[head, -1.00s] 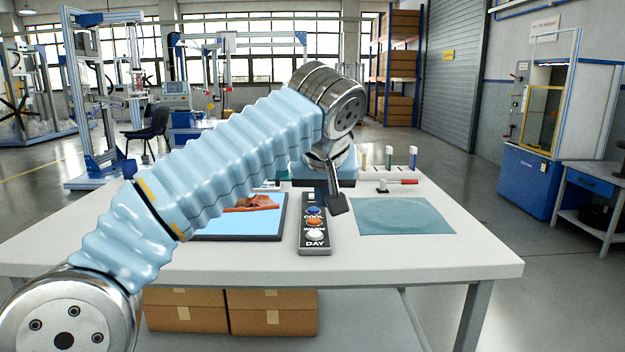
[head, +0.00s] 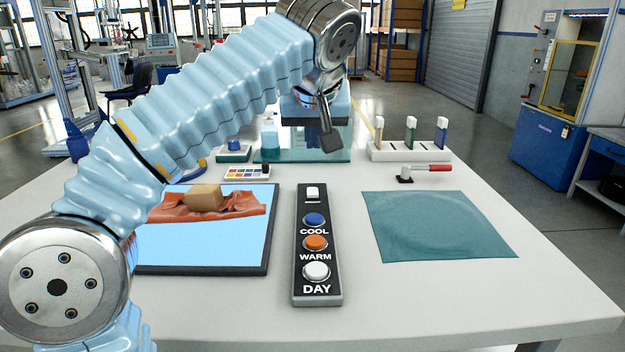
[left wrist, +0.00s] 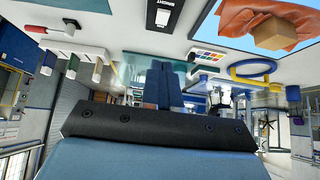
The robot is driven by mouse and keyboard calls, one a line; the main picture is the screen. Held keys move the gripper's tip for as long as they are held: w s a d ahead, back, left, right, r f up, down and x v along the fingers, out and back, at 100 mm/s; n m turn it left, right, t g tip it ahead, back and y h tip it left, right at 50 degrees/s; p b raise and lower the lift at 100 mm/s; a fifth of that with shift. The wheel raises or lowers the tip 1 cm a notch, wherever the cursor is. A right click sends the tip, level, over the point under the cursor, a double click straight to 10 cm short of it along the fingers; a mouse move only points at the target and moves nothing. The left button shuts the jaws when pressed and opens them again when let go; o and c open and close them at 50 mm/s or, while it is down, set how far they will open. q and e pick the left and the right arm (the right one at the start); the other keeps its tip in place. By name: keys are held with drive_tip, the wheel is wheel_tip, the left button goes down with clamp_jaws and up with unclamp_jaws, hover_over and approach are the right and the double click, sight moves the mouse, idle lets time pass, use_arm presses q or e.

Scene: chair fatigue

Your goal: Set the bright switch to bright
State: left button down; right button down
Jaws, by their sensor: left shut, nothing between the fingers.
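A dark control panel (head: 318,285) lies on the table in the middle of the head view. At its far end is a small white switch (head: 313,192). Below it are a blue COOL button (head: 314,220), an orange WARM button (head: 315,243) and a white DAY button (head: 316,271). In the left wrist view the white switch (left wrist: 162,18) shows at the top edge beside the word BRIGHT. Which way it is set I cannot tell. My left gripper (head: 314,146) is shut and empty, above the table beyond the panel's far end. My right gripper is out of view.
A picture board (head: 262,262) with an orange cloth and brown block lies left of the panel. A teal cloth (head: 440,225) lies to the right. A white rack (head: 385,152), a red-handled tool (head: 432,168) and a paint set (head: 247,172) stand farther back.

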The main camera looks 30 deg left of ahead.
use_arm(q)
hover_over(312, 192)
drive_tip(key=s+d, duration=0.1)
drive_tip(key=s, duration=0.1)
wheel_tip(312, 192, down, 8)
drive_tip(key=shift+d+r, duration=0.1)
drive_tip(key=shift+r, duration=0.1)
wheel_tip(312, 192, down, 3)
drive_tip(key=shift+f, duration=0.6)
